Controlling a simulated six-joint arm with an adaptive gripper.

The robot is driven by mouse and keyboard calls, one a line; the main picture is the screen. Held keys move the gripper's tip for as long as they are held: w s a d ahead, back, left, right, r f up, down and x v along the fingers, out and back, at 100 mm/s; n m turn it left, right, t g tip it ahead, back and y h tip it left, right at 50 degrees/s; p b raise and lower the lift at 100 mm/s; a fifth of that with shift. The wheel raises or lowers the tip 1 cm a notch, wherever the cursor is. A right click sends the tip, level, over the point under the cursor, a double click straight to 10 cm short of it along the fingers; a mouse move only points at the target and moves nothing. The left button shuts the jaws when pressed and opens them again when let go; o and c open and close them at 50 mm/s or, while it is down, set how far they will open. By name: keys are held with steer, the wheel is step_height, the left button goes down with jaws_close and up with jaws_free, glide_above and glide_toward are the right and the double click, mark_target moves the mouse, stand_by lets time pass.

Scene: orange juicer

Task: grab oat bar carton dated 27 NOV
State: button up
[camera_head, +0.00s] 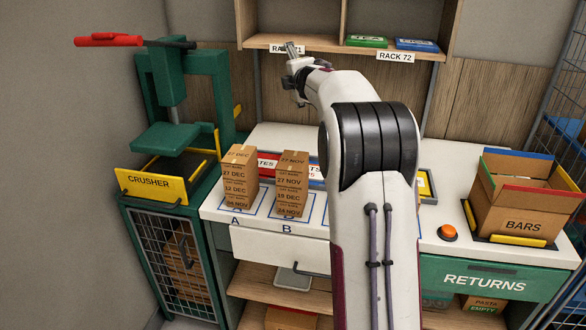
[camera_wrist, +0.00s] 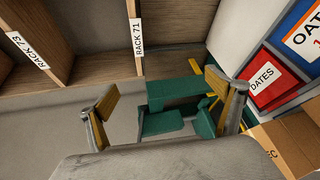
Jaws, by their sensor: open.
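Two stacks of brown cartons stand on the white counter. The right stack, at mark B, has a top carton (camera_head: 293,170) reading 27 NOV on its top and front. Below it are cartons reading 18 DEC (camera_head: 290,195) and what looks like 24 NOV (camera_head: 288,210). The left stack, at mark A, has a top carton (camera_head: 238,160) reading 27 DEC, above one reading 12 DEC (camera_head: 236,188). My gripper (camera_head: 292,50) is raised near the rack, well above and behind the stacks. In the wrist view its fingers (camera_wrist: 168,108) are apart with nothing between them.
A green crusher (camera_head: 165,137) stands at the left. An open box marked BARS (camera_head: 523,224) and an orange button (camera_head: 448,233) are at the right. The rack shelf (camera_head: 345,46) is close to my gripper. A carton corner (camera_wrist: 290,145) shows in the wrist view.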

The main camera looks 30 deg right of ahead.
mark_target(295, 160)
steer(key=w+a+f+n+y, duration=0.25)
steer(key=w+n+y, duration=0.3)
steer(key=n, duration=0.45)
step_height(295, 160, down, 9)
steer(key=s+a+n+g+y, duration=0.2)
steer(key=n+g+y, duration=0.1)
steer(key=n, duration=0.6)
steer(key=s+f+n+g, duration=0.1)
steer(key=s+n+g, duration=0.1)
steer(key=s, duration=0.1)
steer(key=s+f+n+g, duration=0.2)
steer(key=s+n, duration=0.1)
steer(key=s, duration=0.1)
steer(key=s+f+n+g, duration=0.1)
steer(key=s+n+g, duration=0.1)
steer(key=s+n, duration=0.1)
steer(key=shift+s+d+f+g, duration=0.15)
steer(key=shift+s+f+g, duration=0.15)
steer(key=shift+s, duration=0.45)
steer(key=s, duration=0.1)
steer(key=s+n+g, duration=0.1)
steer(key=s+a+f+n+g, duration=0.1)
steer(key=s, duration=0.1)
steer(key=shift+s+f, duration=0.1)
steer(key=shift+f, duration=0.2)
steer(key=shift+x, duration=2.3)
